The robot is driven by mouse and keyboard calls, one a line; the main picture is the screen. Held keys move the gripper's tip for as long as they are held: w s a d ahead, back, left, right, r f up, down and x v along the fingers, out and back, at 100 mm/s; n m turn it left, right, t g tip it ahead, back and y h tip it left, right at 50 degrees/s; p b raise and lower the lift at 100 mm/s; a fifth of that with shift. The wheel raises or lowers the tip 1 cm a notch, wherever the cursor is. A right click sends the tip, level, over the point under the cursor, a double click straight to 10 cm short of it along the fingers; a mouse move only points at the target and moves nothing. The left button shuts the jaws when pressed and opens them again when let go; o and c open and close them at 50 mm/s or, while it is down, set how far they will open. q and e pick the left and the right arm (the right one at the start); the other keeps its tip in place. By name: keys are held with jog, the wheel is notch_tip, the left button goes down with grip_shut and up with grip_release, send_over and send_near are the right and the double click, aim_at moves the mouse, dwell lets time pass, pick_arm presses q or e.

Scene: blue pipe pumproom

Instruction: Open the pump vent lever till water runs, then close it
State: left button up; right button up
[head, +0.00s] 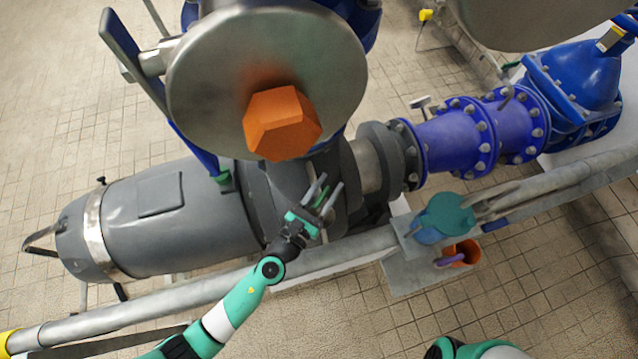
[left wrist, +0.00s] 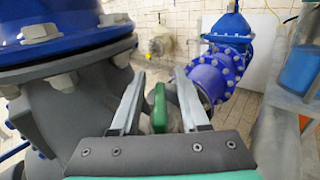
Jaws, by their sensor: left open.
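My left gripper (head: 325,194) is open beside the grey pump casing in the head view, near the silver pipe joint. In the left wrist view its two fingers (left wrist: 160,98) point forward with a green lever (left wrist: 159,108) between them. The lever appears upright, with a visible gap on both sides; its depth relative to the fingertips is hard to tell. In the head view the gripper mostly hides it. The pump (head: 165,215) is a large grey body. No running water is visible. My right gripper is out of view; only part of that arm shows at the bottom.
A grey rail (head: 345,250) crosses in front of the pump. A teal-topped container (head: 446,212) and an orange cup (head: 464,252) stand to the right. Blue flanged pipework (head: 455,145) runs right. A large grey disc with an orange hexagonal centre (head: 281,123) overhangs the pump.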

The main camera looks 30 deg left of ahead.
aim_at(314, 208)
pick_arm(q)
jog(key=s, duration=1.1)
jog(key=shift+s+a, duration=0.1)
jog(key=shift+a, duration=0.25)
